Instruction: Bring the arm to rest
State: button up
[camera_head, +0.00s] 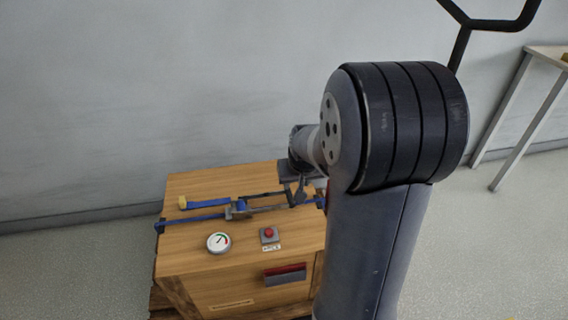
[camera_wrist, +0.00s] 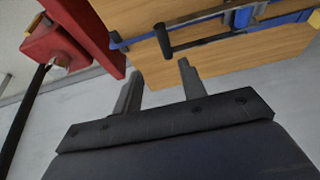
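My arm reaches over a wooden crate (camera_head: 185,265) in the head view, and its large joint hides the crate's right part. My gripper (camera_wrist: 160,68) shows two dark fingers standing apart in the wrist view, with nothing between them. The wrist view shows the strap (camera_wrist: 290,17) and the black bar's end (camera_wrist: 163,40) just beyond the fingertips; I see no clear contact.
The crate top bears a round gauge (camera_head: 219,242) and a red button (camera_head: 269,233) on a grey box. A red block (camera_wrist: 58,45) with a dark rod is left in the wrist view. A grey wall (camera_head: 100,100) stands behind; a white-legged table (camera_head: 520,110) is at right.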

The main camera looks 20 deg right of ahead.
aim_at(291, 196)
jog(key=b+x, duration=0.2)
jog(key=x, duration=0.3)
jog(key=b+x, duration=0.2)
jog(key=x, duration=0.4)
jog(key=shift+a+f, duration=0.1)
jog(key=shift+a, duration=0.1)
jog(key=shift+w+a+r+p, duration=0.1)
jog(key=shift+a+r+p, duration=0.15)
jog(key=shift+r+p, duration=0.5)
jog(key=shift+a+r+p, duration=0.25)
jog(key=shift+r+p, duration=0.1)
jog(key=shift+r, duration=0.7)
